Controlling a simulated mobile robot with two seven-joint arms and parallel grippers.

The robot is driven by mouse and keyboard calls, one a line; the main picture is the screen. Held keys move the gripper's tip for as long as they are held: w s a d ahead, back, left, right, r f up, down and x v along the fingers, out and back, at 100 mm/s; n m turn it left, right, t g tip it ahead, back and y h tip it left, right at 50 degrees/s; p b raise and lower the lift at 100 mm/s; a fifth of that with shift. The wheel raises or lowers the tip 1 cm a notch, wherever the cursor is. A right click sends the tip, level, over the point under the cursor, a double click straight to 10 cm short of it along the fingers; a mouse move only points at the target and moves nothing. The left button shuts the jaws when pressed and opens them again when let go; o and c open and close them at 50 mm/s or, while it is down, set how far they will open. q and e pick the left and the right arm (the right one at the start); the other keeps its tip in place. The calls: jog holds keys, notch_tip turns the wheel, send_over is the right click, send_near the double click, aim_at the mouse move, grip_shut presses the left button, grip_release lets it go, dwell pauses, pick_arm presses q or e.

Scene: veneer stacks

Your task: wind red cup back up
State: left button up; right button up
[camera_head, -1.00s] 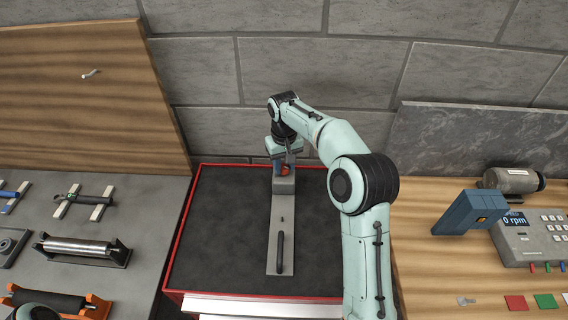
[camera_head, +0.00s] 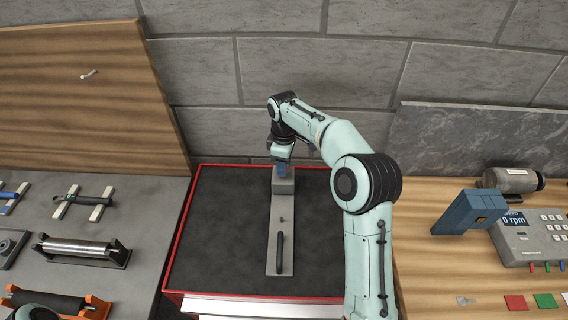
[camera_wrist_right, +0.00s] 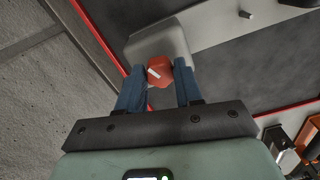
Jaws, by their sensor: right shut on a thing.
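The red cup (camera_wrist_right: 160,70) shows in the right wrist view as a small red round piece with a white mark, at the grey block on one end of a long grey plate (camera_head: 278,240). My right gripper (camera_wrist_right: 158,80) has its two blue fingers on either side of the cup and is shut on it. In the head view my right gripper (camera_head: 283,171) stands over the block at the plate's far end and hides the cup.
The plate lies on a dark mat with a red rim (camera_head: 183,226), mostly bare around it. A black handle (camera_head: 280,253) lies on the near part of the plate. Roller stands (camera_head: 82,247) are at the left.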

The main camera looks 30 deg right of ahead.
jog(key=n, duration=0.6)
jog(key=shift+w+r, duration=0.1)
jog(key=n, duration=0.6)
jog(key=shift+w+n, duration=0.1)
jog(key=shift+n, duration=0.2)
dwell(0.3)
jog(key=o, duration=1)
jog(key=shift+o, duration=0.2)
notch_tip(320, 180, up, 13)
jog(key=shift+r, duration=0.15)
